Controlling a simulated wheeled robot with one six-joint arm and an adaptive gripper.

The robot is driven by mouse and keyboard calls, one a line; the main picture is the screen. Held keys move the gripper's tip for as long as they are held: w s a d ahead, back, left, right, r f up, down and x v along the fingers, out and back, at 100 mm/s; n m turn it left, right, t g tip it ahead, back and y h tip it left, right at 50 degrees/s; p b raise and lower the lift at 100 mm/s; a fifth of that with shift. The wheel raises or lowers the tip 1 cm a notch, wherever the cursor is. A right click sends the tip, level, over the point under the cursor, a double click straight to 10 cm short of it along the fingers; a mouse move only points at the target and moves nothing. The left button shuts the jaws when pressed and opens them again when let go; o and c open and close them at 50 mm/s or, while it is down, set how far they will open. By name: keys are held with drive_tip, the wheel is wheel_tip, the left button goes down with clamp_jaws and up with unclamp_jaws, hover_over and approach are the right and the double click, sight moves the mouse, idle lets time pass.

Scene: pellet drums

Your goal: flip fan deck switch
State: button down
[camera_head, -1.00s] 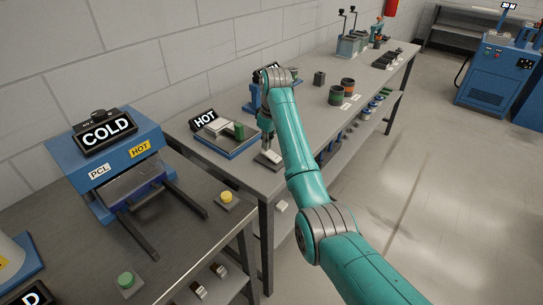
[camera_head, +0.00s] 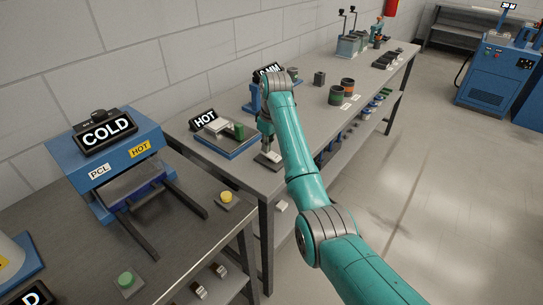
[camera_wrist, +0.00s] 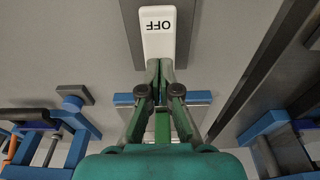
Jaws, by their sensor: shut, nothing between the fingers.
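The fan deck switch is a white rocker (camera_wrist: 158,32) marked OFF, on a dark grey base plate, in the wrist view. The lettering appears upside down there. In the head view the small switch (camera_head: 267,160) lies near the front edge of the grey bench (camera_head: 225,169). My gripper (camera_wrist: 160,64) is shut and empty, with its fingertips at the near end of the rocker. I cannot tell whether they touch it. In the head view my gripper (camera_head: 266,148) points down just above the switch, partly hidden by my arm.
A blue-framed deck (camera_head: 226,145) with a HOT sign (camera_head: 204,119) stands left of the switch. A blue press (camera_head: 108,160) with a COLD sign is on the nearer table. Open floor lies to the right.

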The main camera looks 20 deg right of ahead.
drive_tip(key=shift+f, duration=0.15)
drive_tip(key=shift+r, duration=3.5)
